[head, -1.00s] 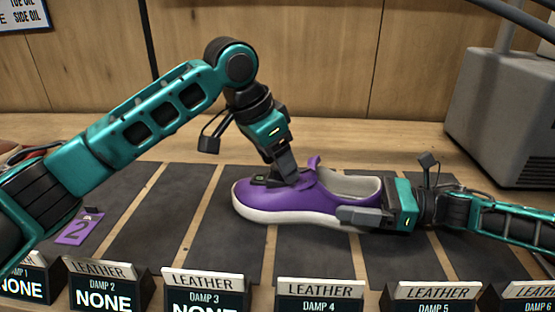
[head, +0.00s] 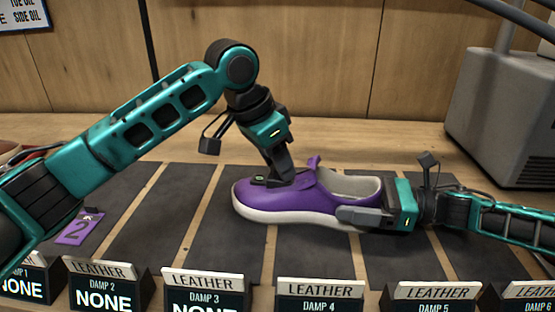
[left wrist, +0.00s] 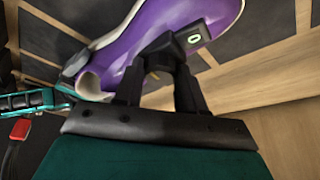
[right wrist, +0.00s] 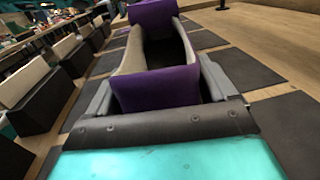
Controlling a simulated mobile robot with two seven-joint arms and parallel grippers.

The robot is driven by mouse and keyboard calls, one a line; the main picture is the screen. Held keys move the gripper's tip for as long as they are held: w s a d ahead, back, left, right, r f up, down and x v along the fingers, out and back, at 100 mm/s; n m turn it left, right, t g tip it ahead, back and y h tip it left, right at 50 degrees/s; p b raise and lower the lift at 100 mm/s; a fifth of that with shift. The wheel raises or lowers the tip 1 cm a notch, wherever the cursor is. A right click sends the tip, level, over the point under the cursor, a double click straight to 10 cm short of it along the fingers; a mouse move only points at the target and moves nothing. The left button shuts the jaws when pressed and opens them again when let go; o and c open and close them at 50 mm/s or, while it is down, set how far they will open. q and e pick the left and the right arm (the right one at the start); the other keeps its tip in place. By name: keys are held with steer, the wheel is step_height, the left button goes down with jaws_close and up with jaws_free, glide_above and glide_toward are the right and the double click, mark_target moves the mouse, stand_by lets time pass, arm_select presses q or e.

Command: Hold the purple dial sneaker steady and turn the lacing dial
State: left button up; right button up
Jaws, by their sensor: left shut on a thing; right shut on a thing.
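The purple sneaker (head: 285,200) with a white sole stands upright on a dark mat, toe to the left. My left gripper (head: 281,178) comes down from above and is shut on the black lacing dial (left wrist: 165,55) on the shoe's upper. The fingers hide much of the dial. My right gripper (head: 352,214) is shut on the heel end from the right. In the right wrist view its fingers lie along both sides of the purple heel (right wrist: 155,90).
Several dark mats (head: 215,262) lie in a row on the wooden bench. Leather label stands (head: 320,296) line the front edge. A purple card (head: 76,229) marked 2 lies at the left. A grey machine (head: 500,120) stands at the back right.

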arm_select(q)
steer(key=shift+m, duration=0.3)
steer(key=m+g, duration=0.1)
steer(key=m, duration=0.1)
steer(key=m+g, duration=0.1)
steer(key=m, duration=0.1)
steer(key=shift+w+m+h, duration=0.2)
steer(key=shift+m+h, duration=0.1)
steer(key=shift+h, duration=0.1)
steer(key=m+g, duration=0.1)
steer(key=m, duration=0.1)
steer(key=m+g, duration=0.1)
steer(key=m, duration=0.2)
steer(key=shift+w+m, duration=0.2)
steer(key=shift+m, duration=0.1)
steer(key=m+g, duration=0.1)
steer(key=m, duration=0.1)
steer(key=m+y, duration=0.1)
steer(key=m, duration=0.2)
steer(key=shift+w+d+g, duration=0.1)
steer(key=shift+w+g, duration=0.05)
steer(key=shift+g, duration=0.25)
steer(key=shift+w+d+m+g+y, duration=0.15)
steer(key=shift+m+y, duration=0.25)
steer(key=shift+m, duration=0.8)
steer(key=shift+s+a+m+g+y, duration=0.1)
steer(key=shift+m+g+y, duration=0.25)
steer(key=shift+m, duration=0.85)
steer(key=o, duration=1.1)
steer(key=shift+d, duration=0.1)
